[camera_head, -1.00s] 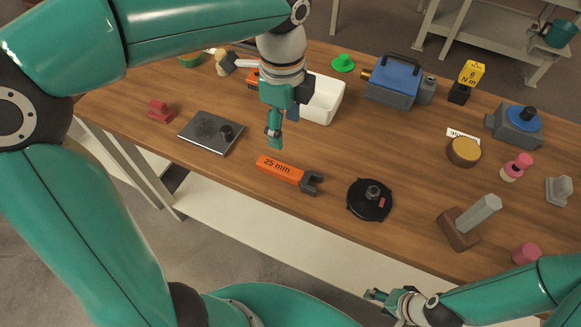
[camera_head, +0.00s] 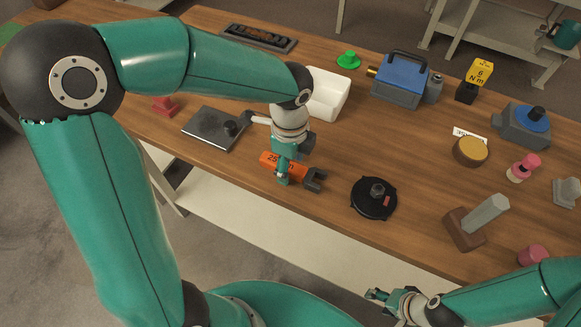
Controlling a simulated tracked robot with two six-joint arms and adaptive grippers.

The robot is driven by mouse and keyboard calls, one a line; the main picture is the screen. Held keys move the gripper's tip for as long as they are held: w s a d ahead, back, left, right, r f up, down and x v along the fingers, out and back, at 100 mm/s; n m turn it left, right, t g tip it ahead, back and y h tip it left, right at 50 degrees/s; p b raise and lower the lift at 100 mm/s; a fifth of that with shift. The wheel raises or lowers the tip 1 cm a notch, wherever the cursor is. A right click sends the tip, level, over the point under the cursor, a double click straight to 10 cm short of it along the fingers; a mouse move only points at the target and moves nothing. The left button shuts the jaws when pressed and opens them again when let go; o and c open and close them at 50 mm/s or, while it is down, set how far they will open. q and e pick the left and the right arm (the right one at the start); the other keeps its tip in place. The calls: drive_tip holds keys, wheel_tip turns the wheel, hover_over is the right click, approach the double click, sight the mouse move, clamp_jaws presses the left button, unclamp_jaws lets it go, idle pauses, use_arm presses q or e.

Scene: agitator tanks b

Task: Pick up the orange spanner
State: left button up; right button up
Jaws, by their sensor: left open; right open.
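The orange spanner (camera_head: 297,171) lies on the wooden table near its front edge, with its dark open jaw (camera_head: 314,180) pointing right. Its "25 mm" label is partly hidden by my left gripper. My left gripper (camera_head: 283,178) is open, pointing down over the spanner's handle, its fingers in front of the orange part. I cannot tell whether the fingers touch it. My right gripper (camera_head: 376,296) is open and empty, low in front of the table, away from the spanner.
A black round flange (camera_head: 374,198) lies right of the spanner. A grey plate (camera_head: 214,129) lies to its left. A white bin (camera_head: 328,93) stands behind. A blue toolbox (camera_head: 399,79) and a hexagonal bar on a brown block (camera_head: 463,229) stand further right.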

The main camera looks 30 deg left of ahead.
use_arm(q)
drive_tip(key=shift+f, duration=0.3)
clamp_jaws()
drive_tip(key=shift+r, duration=0.15)
idle(0.3)
